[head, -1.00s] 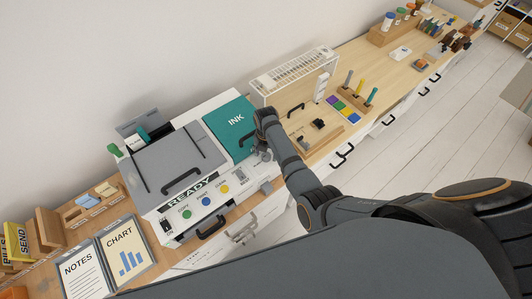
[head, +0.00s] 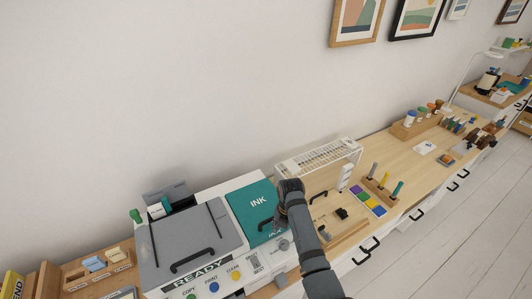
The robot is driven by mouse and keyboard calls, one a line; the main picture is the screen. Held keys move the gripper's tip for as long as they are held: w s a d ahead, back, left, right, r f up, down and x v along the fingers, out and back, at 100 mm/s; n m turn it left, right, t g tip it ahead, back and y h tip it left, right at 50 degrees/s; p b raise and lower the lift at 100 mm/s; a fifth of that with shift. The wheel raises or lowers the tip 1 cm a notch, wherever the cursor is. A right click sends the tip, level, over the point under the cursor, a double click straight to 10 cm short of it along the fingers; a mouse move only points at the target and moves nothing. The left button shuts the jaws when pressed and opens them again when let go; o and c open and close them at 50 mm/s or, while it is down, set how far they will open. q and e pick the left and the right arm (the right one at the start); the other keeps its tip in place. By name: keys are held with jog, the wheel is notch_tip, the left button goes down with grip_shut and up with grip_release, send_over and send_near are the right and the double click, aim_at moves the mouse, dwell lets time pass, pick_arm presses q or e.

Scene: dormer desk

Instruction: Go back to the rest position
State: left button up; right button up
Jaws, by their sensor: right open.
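My right arm rises from the lower middle of the head view, and its wrist bends down over the right side of the printer. My right gripper (head: 277,224) is small and partly hidden by the wrist. It is open beside the teal INK cover (head: 247,203), with nothing seen in it; I cannot tell whether it touches the cover. The printer has a grey lid (head: 190,240) with a black handle, a READY label and coloured buttons (head: 212,286) on its front. My left gripper is out of view.
A white wire rack (head: 318,158) stands behind my right wrist. To the right are a wooden board (head: 335,222) with a black handle, and a block with coloured pegs (head: 381,190). Bottles and small items line the desk farther right. Framed pictures hang on the wall above.

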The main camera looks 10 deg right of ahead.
jog(key=s+d+r+m+t, duration=0.1)
jog(key=s+d+r+m, duration=0.15)
jog(key=s+m, duration=0.55)
jog(key=s+d+r+m+t, duration=0.2)
jog(key=s+d+m, duration=0.25)
jog(key=m, duration=0.65)
jog(key=s+d+r+m+t, duration=0.1)
jog(key=s+d+r+m, duration=0.15)
jog(key=s+m, duration=0.55)
notch_tip(320, 180, down, 35)
jog(key=s+d+m+g+b, duration=0.1)
jog(key=s+d+g+b, duration=0.15)
jog(key=b, duration=0.55)
jog(key=s+d+f+b, duration=0.1)
jog(key=s+f+b, duration=0.4)
jog(key=s+f, duration=1.2)
notch_tip(320, 180, down, 3)
jog(key=shift+s+d+f+m+h, duration=0.1)
jog(key=shift+s+d+m+h, duration=0.05)
jog(key=shift+s+m+h, duration=0.2)
